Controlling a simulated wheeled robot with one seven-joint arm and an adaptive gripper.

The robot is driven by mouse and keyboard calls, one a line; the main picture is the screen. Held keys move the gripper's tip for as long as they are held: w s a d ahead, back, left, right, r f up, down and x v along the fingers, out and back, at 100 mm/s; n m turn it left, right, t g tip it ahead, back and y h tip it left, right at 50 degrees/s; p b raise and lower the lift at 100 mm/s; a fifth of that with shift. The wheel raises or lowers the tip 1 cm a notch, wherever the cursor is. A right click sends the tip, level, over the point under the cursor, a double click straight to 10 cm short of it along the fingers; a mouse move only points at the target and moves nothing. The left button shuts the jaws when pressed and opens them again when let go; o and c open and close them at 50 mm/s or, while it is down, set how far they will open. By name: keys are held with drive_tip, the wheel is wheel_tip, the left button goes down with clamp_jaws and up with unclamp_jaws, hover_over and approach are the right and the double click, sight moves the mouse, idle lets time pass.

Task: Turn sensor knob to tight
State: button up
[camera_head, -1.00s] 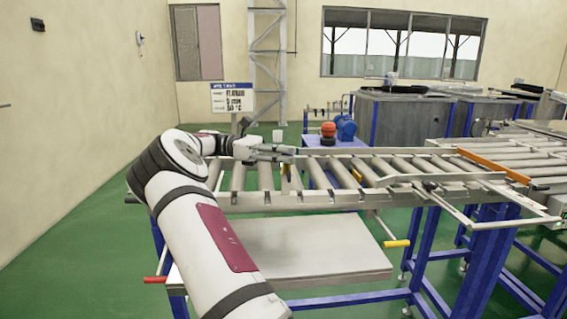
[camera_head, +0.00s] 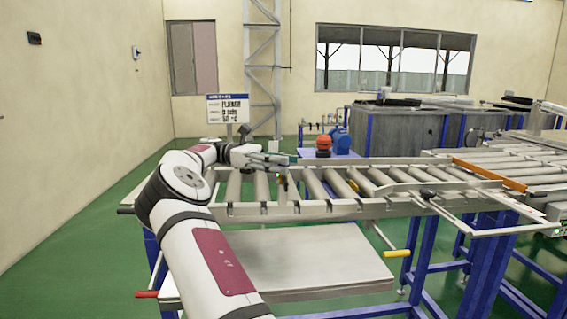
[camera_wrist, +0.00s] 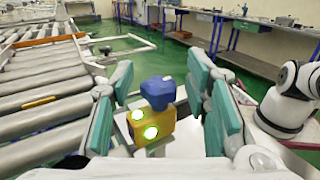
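In the wrist view a blue knob (camera_wrist: 158,92) sits on top of a yellow sensor body (camera_wrist: 154,129) with two glowing green lights on its face. My gripper (camera_wrist: 159,70) is open, with teal-padded fingers spread to the left and right of the knob. The knob lies between the fingers in the picture, with visible gaps on both sides; no contact shows. In the head view my gripper (camera_head: 285,160) is above the left part of the roller conveyor (camera_head: 330,207). The sensor and knob are too small or hidden to make out clearly there.
A grey shelf (camera_head: 310,262) is below the conveyor. An orange bar (camera_head: 490,174) crosses the conveyor at right. A yellow-tipped handle (camera_head: 397,254) and a red-tipped one (camera_head: 147,294) stick out. A sign (camera_head: 228,108) and a red-and-blue device (camera_head: 340,140) stand behind.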

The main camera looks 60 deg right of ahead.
drive_tip(key=shift+r, duration=4.95)
